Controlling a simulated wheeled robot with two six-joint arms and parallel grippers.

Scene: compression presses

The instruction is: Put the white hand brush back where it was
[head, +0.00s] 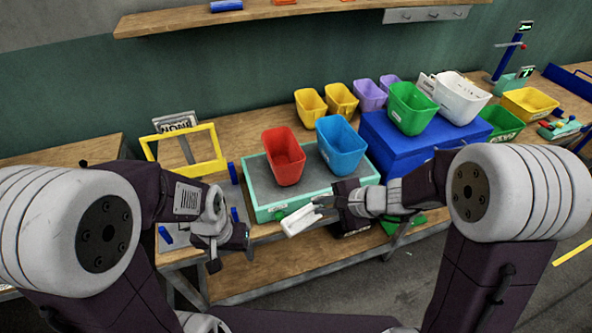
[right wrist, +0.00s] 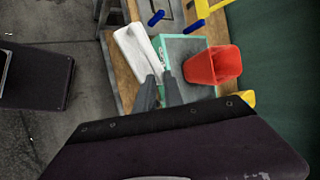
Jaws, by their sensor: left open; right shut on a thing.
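The white hand brush (head: 298,221) is held in my right gripper (head: 322,206), in front of the teal-edged grey platform's near edge. In the right wrist view the brush (right wrist: 136,50) extends beyond the two dark fingers (right wrist: 158,88), beside the teal platform. My right gripper is shut on one end of it. I cannot tell whether the brush touches anything below. My left gripper (head: 228,262) is open and empty, left of the platform near the bench's front edge.
The platform (head: 256,172) carries a red bin (head: 284,158) and a blue bin (head: 341,147). A blue box (head: 398,149) stands to the right, with green and white bins on top. A yellow frame (head: 207,166) and small blue pieces are at left. A lower wooden shelf (head: 300,262) lies below.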

